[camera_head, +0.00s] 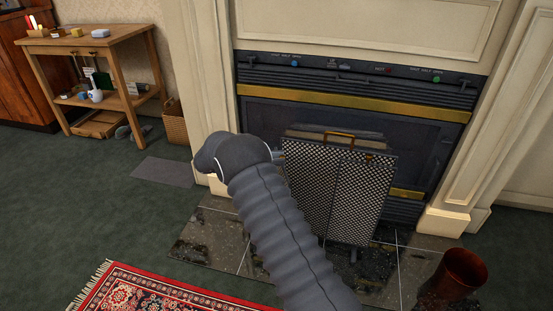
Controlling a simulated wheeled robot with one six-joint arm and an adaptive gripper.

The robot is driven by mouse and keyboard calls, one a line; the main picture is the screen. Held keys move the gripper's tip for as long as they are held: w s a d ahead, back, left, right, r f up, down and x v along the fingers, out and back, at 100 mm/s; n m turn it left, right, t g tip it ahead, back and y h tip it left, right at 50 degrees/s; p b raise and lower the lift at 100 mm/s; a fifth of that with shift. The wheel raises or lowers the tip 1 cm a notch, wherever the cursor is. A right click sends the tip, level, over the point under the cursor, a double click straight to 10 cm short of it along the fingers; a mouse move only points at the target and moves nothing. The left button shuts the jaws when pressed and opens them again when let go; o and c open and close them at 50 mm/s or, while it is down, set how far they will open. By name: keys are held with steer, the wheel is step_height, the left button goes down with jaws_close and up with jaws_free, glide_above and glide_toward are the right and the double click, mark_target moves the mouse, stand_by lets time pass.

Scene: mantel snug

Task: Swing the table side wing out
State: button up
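A fire screen stands in front of the fireplace, with two dark mesh panels facing me: a left one (312,185), on the side of the wooden table (128,33), and a right one (362,198). They meet at a vertical seam and look folded flat across the front. A brass handle (339,134) tops the screen, and a small brass piece sits at the right panel's top. My dark arm crosses the view and hides part of the left panel's edge. My gripper (277,153) is mostly hidden beyond my wrist, near that panel's upper left corner. I cannot tell whether it touches.
The fireplace (355,92) stands behind the screen. A red-brown bucket (459,277) stands right on the tiled hearth (210,233). A patterned rug (135,292) lies at the front left. A wicker basket (175,123) stands beside the table.

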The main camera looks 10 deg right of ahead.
steer(key=shift+o, duration=0.4)
steer(key=w+a, duration=0.1)
steer(key=a, duration=0.6)
steer(key=shift+a, duration=0.2)
